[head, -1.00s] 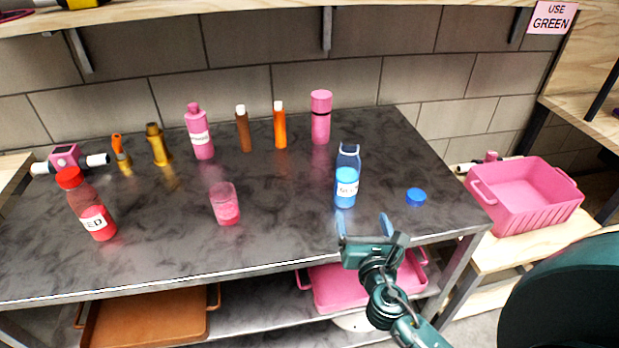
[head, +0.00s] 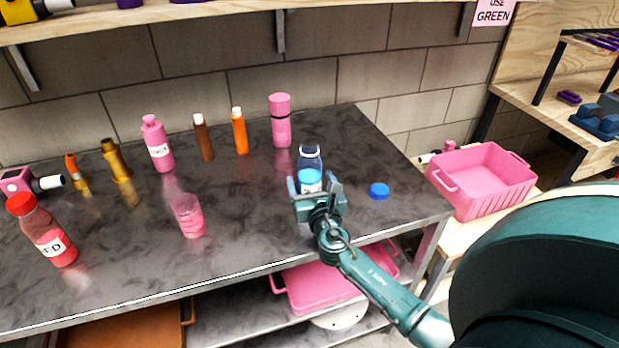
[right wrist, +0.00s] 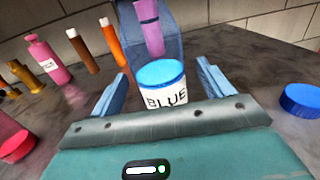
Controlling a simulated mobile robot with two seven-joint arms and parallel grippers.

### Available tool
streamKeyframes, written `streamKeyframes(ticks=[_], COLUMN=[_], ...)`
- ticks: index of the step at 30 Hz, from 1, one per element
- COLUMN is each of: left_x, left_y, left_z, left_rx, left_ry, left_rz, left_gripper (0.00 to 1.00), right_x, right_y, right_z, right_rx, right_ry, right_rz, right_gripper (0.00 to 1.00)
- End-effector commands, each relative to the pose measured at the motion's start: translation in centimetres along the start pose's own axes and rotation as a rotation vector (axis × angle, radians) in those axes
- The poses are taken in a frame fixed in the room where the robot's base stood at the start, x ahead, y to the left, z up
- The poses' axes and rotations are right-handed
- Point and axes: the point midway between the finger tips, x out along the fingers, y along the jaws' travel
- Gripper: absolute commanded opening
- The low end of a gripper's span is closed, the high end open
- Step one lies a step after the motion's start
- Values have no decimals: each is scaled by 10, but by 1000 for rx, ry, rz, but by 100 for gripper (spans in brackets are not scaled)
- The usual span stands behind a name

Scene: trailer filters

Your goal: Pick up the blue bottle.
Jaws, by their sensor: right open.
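The blue bottle (head: 309,160) stands upright on the dark table (head: 250,225), clear above with blue contents and a white label. My right gripper (head: 316,186) is open in front of it and hides its lower part in the head view. In the right wrist view the bottle (right wrist: 165,98), with its label reading BLUE, shows between and beyond the two fingers of the right gripper (right wrist: 160,85). I cannot tell whether the fingertips reach around its sides. My left gripper is in neither view.
A blue cap (head: 379,191) lies right of the bottle. A pink cup (head: 188,216) and a red bottle (head: 48,232) stand to the left. A pink flask (head: 281,120) and several small bottles stand behind. A pink crate (head: 482,180) is off the table's right end.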

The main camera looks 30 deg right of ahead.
Motion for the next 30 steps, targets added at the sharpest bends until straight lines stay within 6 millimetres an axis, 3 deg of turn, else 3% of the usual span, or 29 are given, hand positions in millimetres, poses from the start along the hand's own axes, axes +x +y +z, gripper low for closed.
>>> streamKeyframes(ticks=[5, 13, 30], left_x=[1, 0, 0], left_y=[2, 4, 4], left_z=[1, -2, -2], left_rx=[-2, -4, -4], left_ry=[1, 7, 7], left_rz=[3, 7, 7], left_gripper=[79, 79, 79], right_x=[20, 22, 22], right_y=[0, 0, 0], right_z=[0, 0, 0], right_rx=[1, 2, 1], right_ry=[0, 1, 1], right_rz=[0, 0, 0], right_gripper=[79, 78, 32])
